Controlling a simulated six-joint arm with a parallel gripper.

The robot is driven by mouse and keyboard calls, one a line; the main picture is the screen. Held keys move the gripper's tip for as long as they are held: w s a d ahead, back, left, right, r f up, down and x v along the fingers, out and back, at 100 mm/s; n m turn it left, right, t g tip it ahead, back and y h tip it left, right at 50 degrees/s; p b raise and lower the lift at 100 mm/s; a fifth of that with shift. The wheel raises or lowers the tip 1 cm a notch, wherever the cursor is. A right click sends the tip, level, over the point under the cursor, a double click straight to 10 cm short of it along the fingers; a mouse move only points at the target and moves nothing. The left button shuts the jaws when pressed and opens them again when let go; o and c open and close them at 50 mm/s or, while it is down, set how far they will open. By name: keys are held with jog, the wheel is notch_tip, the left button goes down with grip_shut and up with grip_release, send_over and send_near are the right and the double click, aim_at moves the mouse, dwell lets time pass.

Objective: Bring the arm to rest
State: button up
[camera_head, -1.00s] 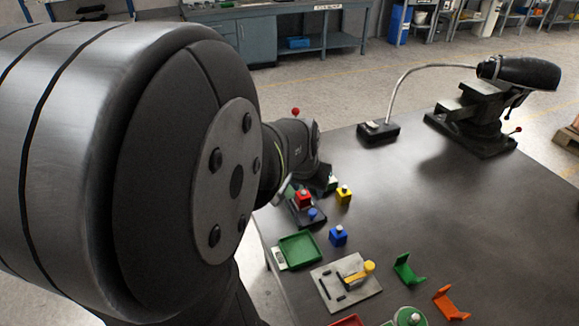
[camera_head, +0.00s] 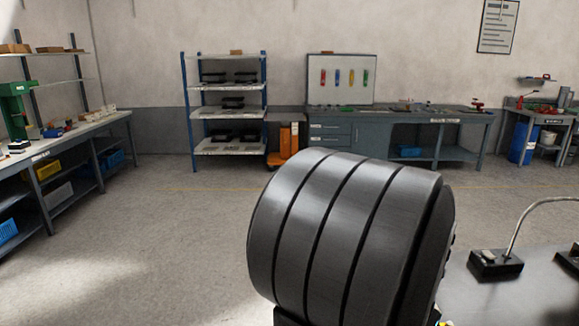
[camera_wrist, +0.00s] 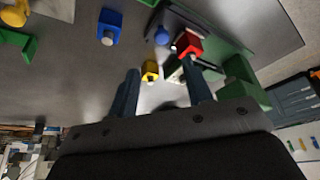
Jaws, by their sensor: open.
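My gripper (camera_wrist: 162,68) is open in the wrist view, its two dark fingers apart. A yellow block (camera_wrist: 150,71) shows in the gap between them, with nothing seen gripped. How far it lies beyond the fingertips I cannot tell. A red block (camera_wrist: 189,44) is just past the right finger, by a dark plate. A blue block (camera_wrist: 108,26) is at upper left. In the head view a thick grey link of my arm fills the lower middle, and my gripper is hidden there.
In the wrist view, green pieces (camera_wrist: 245,80) lie right of the right finger. In the head view the dark table (camera_head: 500,300) is at lower right with a black box (camera_head: 496,265) carrying a curved cable. Open floor (camera_head: 190,235) lies left, with a shelf rack (camera_head: 228,115) behind.

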jog(key=x, duration=1.1)
jog(key=o, duration=1)
jog(key=shift+o, duration=0.9)
jog(key=shift+w+r, duration=0.1)
jog(key=w+r+n+g+y, duration=0.4)
jog(key=r+n, duration=0.5)
jog(key=r, duration=0.6)
notch_tip(320, 180, down, 10)
jog(key=shift+w+d+t+h, duration=0.3)
jog(key=shift+t+h, duration=0.1)
jog(key=shift+r, duration=0.15)
notch_tip(320, 180, up, 10)
